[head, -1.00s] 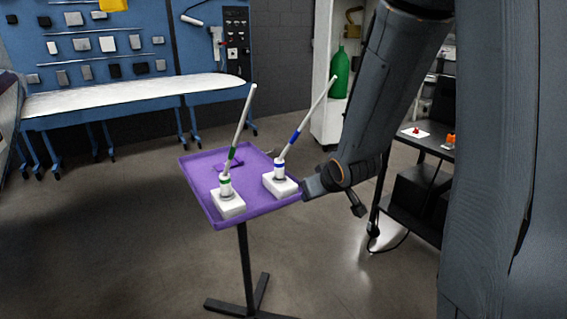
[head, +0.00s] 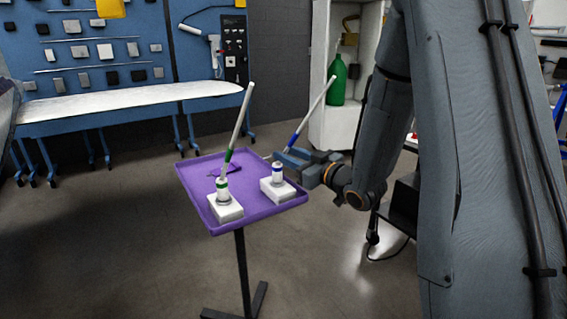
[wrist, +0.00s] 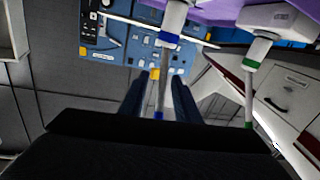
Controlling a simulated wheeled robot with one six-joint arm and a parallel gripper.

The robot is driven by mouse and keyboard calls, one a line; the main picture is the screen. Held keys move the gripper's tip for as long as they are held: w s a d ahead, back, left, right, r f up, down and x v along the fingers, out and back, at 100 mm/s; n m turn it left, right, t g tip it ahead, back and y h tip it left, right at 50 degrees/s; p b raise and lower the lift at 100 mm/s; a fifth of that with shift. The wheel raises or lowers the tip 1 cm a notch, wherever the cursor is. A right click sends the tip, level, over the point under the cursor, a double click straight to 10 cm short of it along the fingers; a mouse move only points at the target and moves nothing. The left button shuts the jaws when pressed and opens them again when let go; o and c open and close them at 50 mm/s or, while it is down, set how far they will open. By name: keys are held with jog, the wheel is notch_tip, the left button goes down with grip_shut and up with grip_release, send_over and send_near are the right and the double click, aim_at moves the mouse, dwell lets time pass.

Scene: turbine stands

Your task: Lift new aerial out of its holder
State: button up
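Two white aerials stand tilted in white block holders. The blue-banded aerial (head: 316,111) rises from the right holder (head: 278,191). The green-banded aerial (head: 238,126) rises from the left holder (head: 226,209). No mark tells me which one is new. My gripper (head: 283,157) is level with the lower rod of the blue-banded aerial, above its holder, and partly hides it. In the wrist view my gripper (wrist: 160,82) is open, with the blue-banded rod (wrist: 163,72) between its two fingers and gaps visible beside it. The green-banded aerial (wrist: 249,90) is off to the right there.
The holders stand on a purple tray (head: 197,178) on a thin dark stand. A small purple piece lies at the tray's back. A white cabinet with a green bottle (head: 338,80) stands behind, and a long bench (head: 110,104) at the back left. Floor left of the tray is clear.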

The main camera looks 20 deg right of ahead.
jog(key=p+x, duration=0.1)
jog(key=x, duration=0.4)
jog(key=shift+a+r+p, duration=0.1)
jog(key=shift+a+p, duration=0.1)
jog(key=shift+p, duration=0.1)
grip_shut()
